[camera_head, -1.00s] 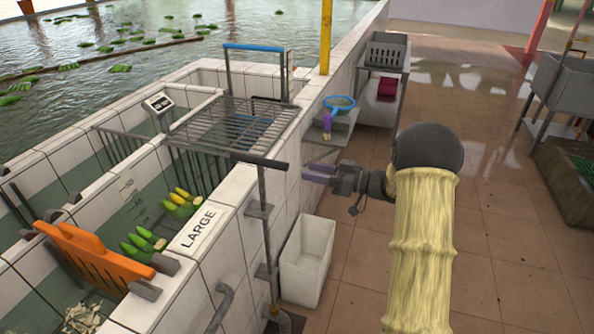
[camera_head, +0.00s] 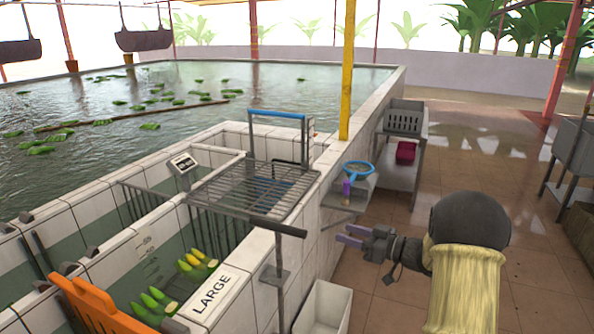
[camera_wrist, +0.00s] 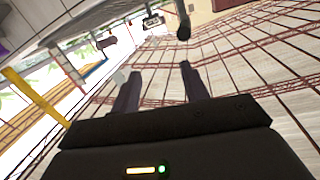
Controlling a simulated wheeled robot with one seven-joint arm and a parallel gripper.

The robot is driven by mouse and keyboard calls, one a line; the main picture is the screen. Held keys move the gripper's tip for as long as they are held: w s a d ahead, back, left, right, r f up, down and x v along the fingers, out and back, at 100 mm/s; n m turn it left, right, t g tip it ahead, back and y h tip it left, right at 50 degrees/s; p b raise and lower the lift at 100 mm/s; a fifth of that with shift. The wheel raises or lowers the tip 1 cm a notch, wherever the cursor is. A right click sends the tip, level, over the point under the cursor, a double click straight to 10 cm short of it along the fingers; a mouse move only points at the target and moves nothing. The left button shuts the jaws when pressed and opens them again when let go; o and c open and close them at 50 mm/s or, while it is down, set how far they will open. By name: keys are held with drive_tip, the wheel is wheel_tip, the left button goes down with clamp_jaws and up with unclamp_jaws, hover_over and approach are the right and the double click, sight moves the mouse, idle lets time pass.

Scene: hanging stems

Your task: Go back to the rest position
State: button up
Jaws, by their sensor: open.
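My gripper (camera_head: 350,236) is open and empty in the head view. It points left, in front of the white tiled tank wall and below the small side shelf. My arm wears a pale yellow sleeve. In the wrist view the two dark fingers of my gripper (camera_wrist: 158,88) stand apart with nothing between them, and the tiled surfaces behind are tilted.
A wire rack (camera_head: 256,186) spans the tank corner left of my gripper. Green and yellow bananas (camera_head: 197,264) lie in the tank by the LARGE sign (camera_head: 211,294). A white bin (camera_head: 323,308) stands below. A blue hand net (camera_head: 357,169) lies on the shelf. Floor behind is open.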

drive_tip(key=s+a+m+g+h+p, duration=0.2)
drive_tip(key=s+h, duration=0.4)
drive_tip(key=s, duration=0.8)
drive_tip(key=s+a+m+g+h+p, duration=0.3)
drive_tip(key=s+m+g+h+p, duration=0.2)
drive_tip(key=s, duration=0.9)
drive_tip(key=m+g+h, duration=0.1)
drive_tip(key=m+h, duration=0.1)
drive_tip(key=shift+f+h, duration=0.3)
